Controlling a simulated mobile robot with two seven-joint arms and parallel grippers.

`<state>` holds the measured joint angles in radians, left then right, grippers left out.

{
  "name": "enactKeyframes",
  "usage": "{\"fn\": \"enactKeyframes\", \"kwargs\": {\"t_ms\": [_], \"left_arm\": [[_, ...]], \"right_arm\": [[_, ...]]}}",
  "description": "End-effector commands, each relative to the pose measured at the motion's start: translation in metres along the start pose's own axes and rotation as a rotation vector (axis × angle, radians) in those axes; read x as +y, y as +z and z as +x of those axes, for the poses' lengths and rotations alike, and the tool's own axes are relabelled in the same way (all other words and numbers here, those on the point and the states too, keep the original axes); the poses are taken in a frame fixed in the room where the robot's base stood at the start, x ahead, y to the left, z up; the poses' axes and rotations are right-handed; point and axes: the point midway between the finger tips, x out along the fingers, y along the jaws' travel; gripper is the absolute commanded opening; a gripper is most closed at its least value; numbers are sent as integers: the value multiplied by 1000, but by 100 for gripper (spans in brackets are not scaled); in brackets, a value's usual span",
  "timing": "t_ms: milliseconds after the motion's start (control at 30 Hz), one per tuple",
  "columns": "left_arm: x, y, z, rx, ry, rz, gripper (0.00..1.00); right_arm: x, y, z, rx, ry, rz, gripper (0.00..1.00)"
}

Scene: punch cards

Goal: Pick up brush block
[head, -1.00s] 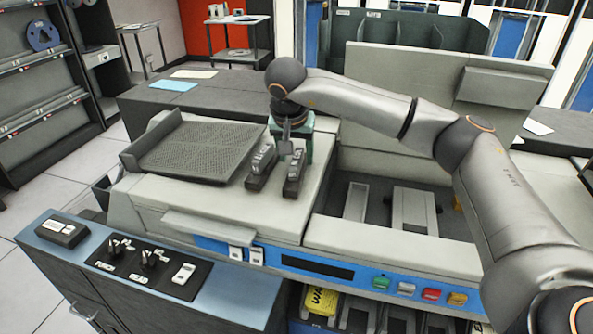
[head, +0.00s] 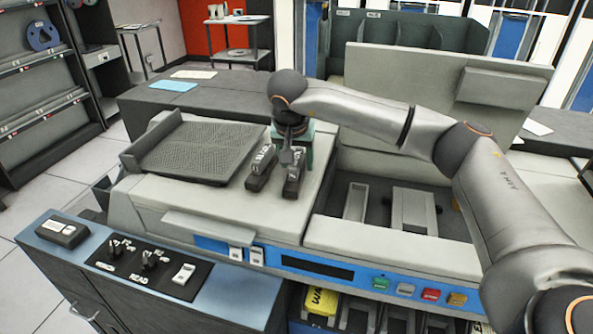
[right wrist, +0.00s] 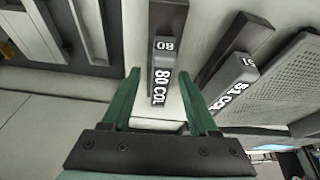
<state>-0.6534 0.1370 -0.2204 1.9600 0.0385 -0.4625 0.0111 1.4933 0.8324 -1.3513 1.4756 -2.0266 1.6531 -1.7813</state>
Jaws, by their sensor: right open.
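Two dark brush blocks with grey tops stand side by side on the pale machine top. The left block (head: 260,167) is labelled with what looks like "51 COL" in the right wrist view (right wrist: 237,84). The right block (head: 293,181) reads "80 COL" in the right wrist view (right wrist: 160,88). My right gripper (head: 294,155) points down over the right block, open. In the right wrist view its green fingers lie on either side of the "80 COL" block, with gaps visible. Whether the fingertips reach below its top is unclear. My left gripper is out of view.
A dark perforated tray (head: 195,150) lies left of the blocks. An open bay (head: 390,205) with metal channels is to the right, backed by a raised grey lid (head: 440,105). A control ledge (head: 150,262) with switches is at the front left.

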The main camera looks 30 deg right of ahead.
Motion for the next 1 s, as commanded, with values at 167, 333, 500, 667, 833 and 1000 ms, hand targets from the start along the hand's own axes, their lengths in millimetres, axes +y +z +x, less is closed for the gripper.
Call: {"fn": "enactKeyframes", "kwargs": {"t_ms": [167,333,500,667,833,1000], "left_arm": [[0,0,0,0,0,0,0],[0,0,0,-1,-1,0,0],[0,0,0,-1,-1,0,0],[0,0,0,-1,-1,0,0],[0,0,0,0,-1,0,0],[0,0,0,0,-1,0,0]], "right_arm": [[0,0,0,0,0,0,60],[0,0,0,0,0,0,41],[0,0,0,0,0,0,22],[0,0,0,0,0,0,4],[0,0,0,0,0,0,0],[0,-1,-1,1,-1,1,0]]}}
